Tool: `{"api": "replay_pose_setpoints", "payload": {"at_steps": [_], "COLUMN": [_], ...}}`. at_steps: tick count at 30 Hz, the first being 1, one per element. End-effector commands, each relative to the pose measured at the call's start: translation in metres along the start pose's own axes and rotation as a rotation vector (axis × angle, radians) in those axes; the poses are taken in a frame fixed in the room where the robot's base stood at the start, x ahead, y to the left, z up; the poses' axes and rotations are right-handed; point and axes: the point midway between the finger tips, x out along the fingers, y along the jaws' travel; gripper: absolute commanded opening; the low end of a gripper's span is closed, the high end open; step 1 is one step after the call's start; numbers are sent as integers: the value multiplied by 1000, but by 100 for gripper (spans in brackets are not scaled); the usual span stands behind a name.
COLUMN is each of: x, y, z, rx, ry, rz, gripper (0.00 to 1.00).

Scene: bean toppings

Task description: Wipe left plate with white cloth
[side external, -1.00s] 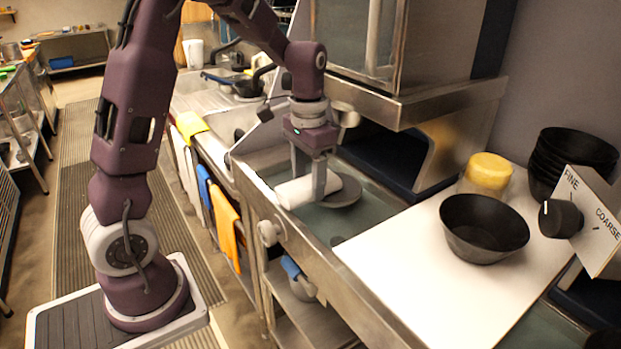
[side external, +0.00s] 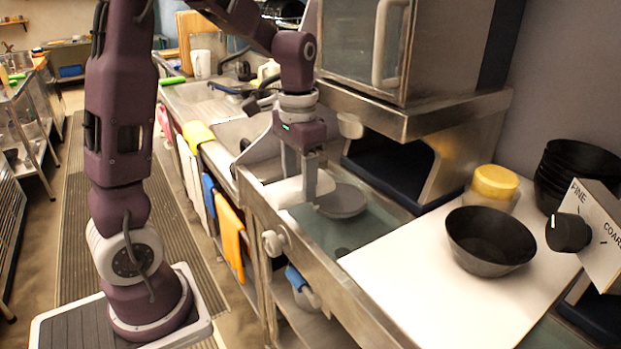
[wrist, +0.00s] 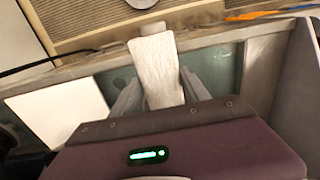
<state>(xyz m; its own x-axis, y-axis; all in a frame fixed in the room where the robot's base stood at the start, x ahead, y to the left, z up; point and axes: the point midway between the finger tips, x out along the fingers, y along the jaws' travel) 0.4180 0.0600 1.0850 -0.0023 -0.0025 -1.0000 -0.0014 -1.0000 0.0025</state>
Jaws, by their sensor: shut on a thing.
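My gripper (side external: 310,198) is shut on the white cloth (side external: 283,192), a pale roll over the sunken greenish counter section. In the wrist view the cloth (wrist: 155,62) sticks out between the two fingers of my gripper (wrist: 158,92). A round grey plate (side external: 345,202) lies flat on the greenish surface, just right of the fingers. The fingers hide part of the cloth and the plate's left edge; I cannot tell whether cloth and plate touch. I make out only this one plate, and it does not show clearly in the wrist view.
A white board (side external: 400,275) lies to the right, with a black bowl (side external: 490,240) and a yellow-lidded container (side external: 495,185) on it. A steel appliance (side external: 420,112) overhangs behind the plate. Coloured cloths, including an orange one (side external: 231,235), hang on the counter's front.

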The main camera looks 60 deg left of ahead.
Motion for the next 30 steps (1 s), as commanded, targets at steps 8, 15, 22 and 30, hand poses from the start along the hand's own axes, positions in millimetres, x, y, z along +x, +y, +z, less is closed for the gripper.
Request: {"api": "replay_pose_setpoints", "payload": {"at_steps": [8,15,22,30], "x": [-7,-12,-12,-12], "y": [0,0,0,0], "z": [32,55,57,57], "rx": [-1,-1,0,0], "ry": [1,1,-1,0], "rz": [0,-1,0,0], "gripper": [10,10,10,10]}}
